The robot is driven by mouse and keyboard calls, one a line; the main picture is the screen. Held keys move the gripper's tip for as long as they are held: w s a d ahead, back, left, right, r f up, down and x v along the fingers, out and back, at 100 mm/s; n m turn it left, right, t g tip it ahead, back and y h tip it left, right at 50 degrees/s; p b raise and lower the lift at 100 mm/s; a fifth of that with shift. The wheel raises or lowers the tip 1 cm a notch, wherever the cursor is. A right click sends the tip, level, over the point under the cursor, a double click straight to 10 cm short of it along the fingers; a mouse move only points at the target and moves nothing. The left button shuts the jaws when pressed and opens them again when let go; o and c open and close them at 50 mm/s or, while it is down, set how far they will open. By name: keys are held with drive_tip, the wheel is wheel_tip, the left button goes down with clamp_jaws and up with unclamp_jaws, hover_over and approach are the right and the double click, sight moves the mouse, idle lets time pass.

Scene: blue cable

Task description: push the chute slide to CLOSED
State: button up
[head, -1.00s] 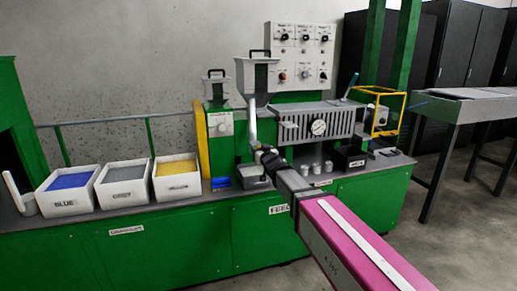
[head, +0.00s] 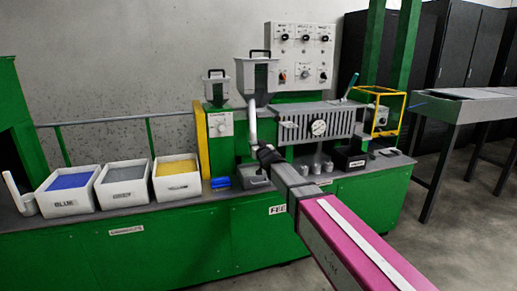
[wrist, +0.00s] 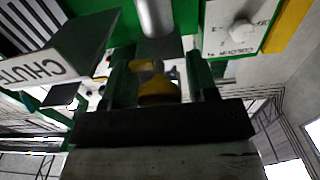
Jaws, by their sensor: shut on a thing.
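The chute is a pale pipe (head: 252,122) running down from a grey hopper (head: 257,75) in the head view. My gripper (head: 264,153) is at its lower end and hides the slide there. In the wrist view the pipe (wrist: 156,18) comes down beyond my gripper (wrist: 160,88). A yellow knob (wrist: 158,91) sits between the two dark fingers, which are shut on it. A plate lettered CHUTE (wrist: 45,72) is at the left. I cannot read a CLOSED mark or the slide's position.
A grey tray (head: 253,183) is below my gripper, with blue pieces (head: 221,182) at its left. White bins (head: 122,190) stand further left. Small grey cups (head: 316,169) and a black box (head: 349,158) are at the right. A dial panel (wrist: 238,25) is close by in the wrist view.

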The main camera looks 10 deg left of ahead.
drive_tip(key=x, duration=0.2)
drive_tip(key=shift+w+a, duration=0.25)
drive_tip(key=shift+w, duration=0.1)
drive_tip(key=o, duration=0.9)
drive_tip(key=shift+o, duration=0.2)
drive_tip(key=v, duration=1)
drive_tip(key=shift+s+d, duration=0.3)
